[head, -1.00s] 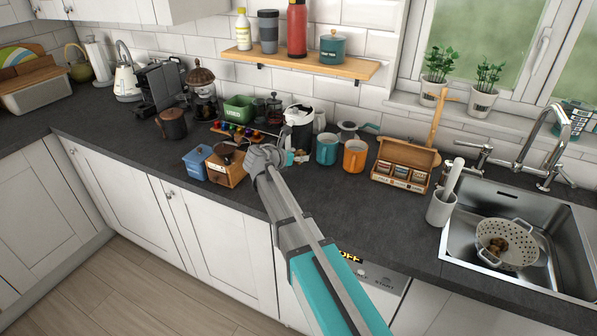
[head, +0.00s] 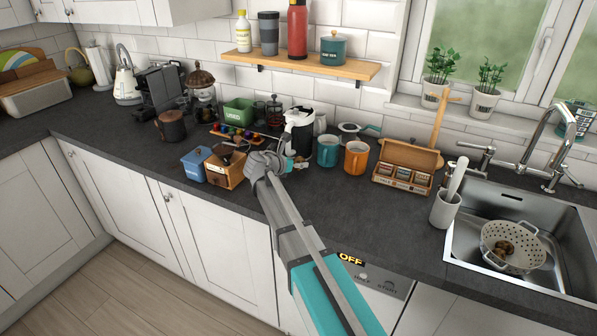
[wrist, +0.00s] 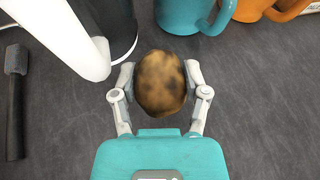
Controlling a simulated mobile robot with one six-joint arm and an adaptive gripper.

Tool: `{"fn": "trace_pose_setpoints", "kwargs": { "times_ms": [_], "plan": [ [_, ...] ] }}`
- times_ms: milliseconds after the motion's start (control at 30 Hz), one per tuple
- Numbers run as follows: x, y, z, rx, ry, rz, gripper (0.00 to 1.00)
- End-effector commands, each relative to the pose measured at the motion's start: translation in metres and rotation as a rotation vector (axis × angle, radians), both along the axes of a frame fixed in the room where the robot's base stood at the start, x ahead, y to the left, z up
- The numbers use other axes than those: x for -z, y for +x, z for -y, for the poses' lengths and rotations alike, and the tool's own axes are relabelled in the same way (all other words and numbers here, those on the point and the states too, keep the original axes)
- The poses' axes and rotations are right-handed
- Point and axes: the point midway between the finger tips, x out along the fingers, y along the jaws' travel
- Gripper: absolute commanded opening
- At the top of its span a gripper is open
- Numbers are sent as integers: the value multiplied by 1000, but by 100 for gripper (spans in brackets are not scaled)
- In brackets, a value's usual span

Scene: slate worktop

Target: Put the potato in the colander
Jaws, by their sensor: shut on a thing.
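A brown mottled potato (wrist: 160,83) sits between the two fingers of my gripper (wrist: 160,92) in the wrist view; the fingers are shut on it. In the head view my gripper (head: 268,165) is over the worktop near the wooden coffee grinder, and my own arm hides the potato. The light, perforated colander (head: 513,247) stands in the sink at the right, with brown potato-like lumps (head: 506,247) inside it.
A teal mug (head: 327,151) and an orange mug (head: 356,158) stand just right of my gripper. A wooden tea box (head: 405,170) and a white utensil pot (head: 445,209) stand before the sink (head: 462,240). The front worktop (head: 350,215) is clear.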

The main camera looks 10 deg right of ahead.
Motion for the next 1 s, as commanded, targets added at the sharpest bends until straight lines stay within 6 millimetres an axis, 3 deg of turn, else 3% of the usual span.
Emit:
{"fn": "trace_pose_setpoints", "kwargs": {
  "times_ms": [200, 767, 800, 933, 1000],
  "plan": [
    [17, 0, 0, 1, 0, 0, 12],
    [21, 0, 1, 1, 0, 0, 12],
    [20, 0, 1, 1, 0, 0, 66],
    [20, 0, 1, 1, 0, 0, 91],
    [20, 0, 1, 1, 0, 0, 95]
  ]
}}
